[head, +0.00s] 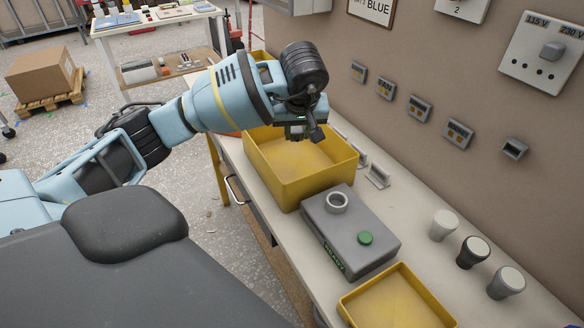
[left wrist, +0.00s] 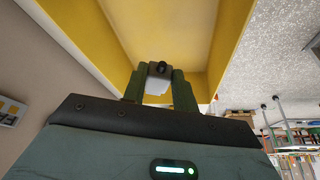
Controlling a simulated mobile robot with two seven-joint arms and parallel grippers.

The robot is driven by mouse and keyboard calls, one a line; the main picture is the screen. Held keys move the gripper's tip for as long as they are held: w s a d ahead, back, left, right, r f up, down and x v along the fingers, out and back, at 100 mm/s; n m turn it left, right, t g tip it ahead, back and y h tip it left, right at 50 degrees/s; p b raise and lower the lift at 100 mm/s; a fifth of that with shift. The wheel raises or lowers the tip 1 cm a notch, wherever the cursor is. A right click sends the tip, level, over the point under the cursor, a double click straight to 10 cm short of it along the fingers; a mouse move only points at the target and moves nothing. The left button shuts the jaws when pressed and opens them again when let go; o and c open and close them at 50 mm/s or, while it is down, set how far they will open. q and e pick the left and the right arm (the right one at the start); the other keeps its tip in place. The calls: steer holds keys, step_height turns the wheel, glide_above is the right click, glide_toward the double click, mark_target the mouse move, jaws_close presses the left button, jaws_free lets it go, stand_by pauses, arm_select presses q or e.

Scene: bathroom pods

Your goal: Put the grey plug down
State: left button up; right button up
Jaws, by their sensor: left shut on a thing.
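My left gripper (head: 297,128) hangs over the large yellow bin (head: 330,187) on the bench. In the left wrist view its two green fingers (left wrist: 159,90) are shut on the grey plug (left wrist: 157,84), a small pale grey piece with a dark round part at its far end. The plug is above the bin's yellow inside. In the head view the plug is mostly hidden by the gripper. My right gripper is not in view.
A grey box (head: 327,228) with a ring and green button stands beside the bin, then a shallow yellow tray (head: 398,306). Several round-topped knobs (head: 473,252) stand near the wall. Small sockets (head: 420,109) line the wall. The bin's visible floor looks clear.

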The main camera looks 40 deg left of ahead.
arm_select(q)
glide_above(296, 171)
steer(key=s, duration=0.1)
steer(key=f, duration=0.4)
steer(key=d+f, duration=0.1)
steer(key=f, duration=0.1)
steer(key=shift+f, duration=2.05)
steer(key=shift+f, duration=0.1)
steer(key=o, duration=1.1)
